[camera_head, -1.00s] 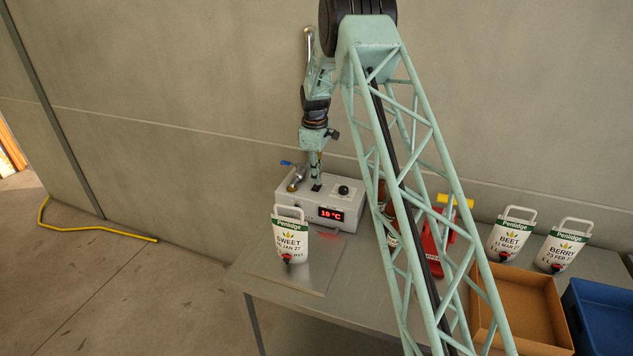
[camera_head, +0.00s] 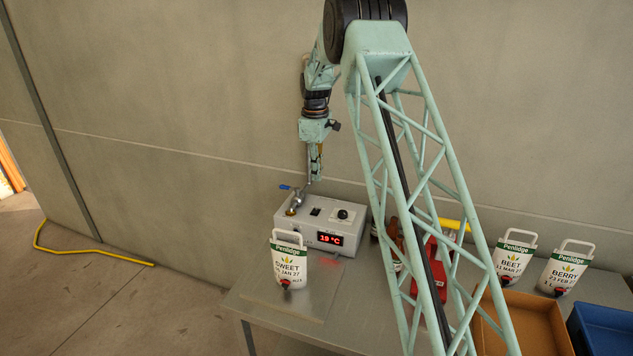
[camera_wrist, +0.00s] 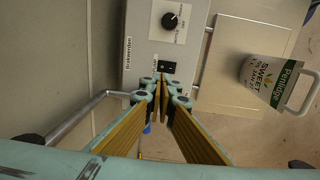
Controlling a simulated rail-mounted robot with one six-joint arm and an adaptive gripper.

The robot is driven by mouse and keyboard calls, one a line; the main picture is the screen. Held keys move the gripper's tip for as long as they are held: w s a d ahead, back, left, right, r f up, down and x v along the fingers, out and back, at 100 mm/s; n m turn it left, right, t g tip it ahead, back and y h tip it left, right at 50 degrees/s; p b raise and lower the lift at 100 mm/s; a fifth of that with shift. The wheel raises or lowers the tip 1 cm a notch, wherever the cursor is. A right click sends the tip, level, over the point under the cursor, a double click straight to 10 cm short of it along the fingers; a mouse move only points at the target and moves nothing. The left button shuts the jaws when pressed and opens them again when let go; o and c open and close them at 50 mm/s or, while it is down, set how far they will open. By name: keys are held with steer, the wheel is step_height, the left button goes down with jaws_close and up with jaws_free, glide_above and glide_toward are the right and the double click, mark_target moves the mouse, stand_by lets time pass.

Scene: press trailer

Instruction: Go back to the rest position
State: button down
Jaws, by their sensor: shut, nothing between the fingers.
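My gripper (camera_head: 314,172) hangs just above the back of a grey heater box with a red "19 °C" display (camera_head: 323,222). In the wrist view my gripper (camera_wrist: 162,84) shows its yellow-faced fingers meeting at the tips, shut and empty. The box's top with its black switch and knob also shows in the wrist view (camera_wrist: 150,50), beyond the fingertips. A gap between fingertips and box shows in the head view.
A white "SWEET" pouch (camera_head: 289,262) stands in front of the box on the metal table (camera_head: 262,322). "BEET" (camera_head: 512,260) and "BERRY" (camera_head: 563,270) pouches stand at right, behind a cardboard tray (camera_head: 548,325) and blue crate (camera_head: 600,330). The wall is close behind.

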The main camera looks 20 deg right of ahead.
steer(key=shift+r, duration=0.1)
stand_by(0.6)
steer(key=s+a+r+m+t+b, duration=0.1)
steer(key=s+a+r+b, duration=0.1)
steer(key=s+a+r, duration=0.35)
steer(key=s+a+r+m+b, duration=0.1)
steer(key=s+a+r+b, duration=0.1)
steer(key=s+r, duration=0.6)
steer(key=s+a+r+m+b, duration=0.1)
steer(key=s+a+r+b, duration=0.2)
steer(key=s, duration=0.5)
steer(key=s+a+r+m, duration=0.2)
steer(key=s+a+r, duration=0.25)
steer(key=s, duration=0.35)
steer(key=s+a+f+m+t+b, duration=0.1)
steer(key=s+a+f+b, duration=0.1)
steer(key=s, duration=1.1)
steer(key=s+a+f+m+b, duration=0.2)
steer(key=s+f+b, duration=0.1)
steer(key=s, duration=1)
steer(key=s+a+f+m+t+b, duration=0.1)
steer(key=s+a+f+b, duration=0.1)
steer(key=s, duration=1.1)
steer(key=shift+s+a+f+t, duration=0.3)
steer(key=shift+s+f, duration=0.1)
steer(key=shift+f, duration=0.45)
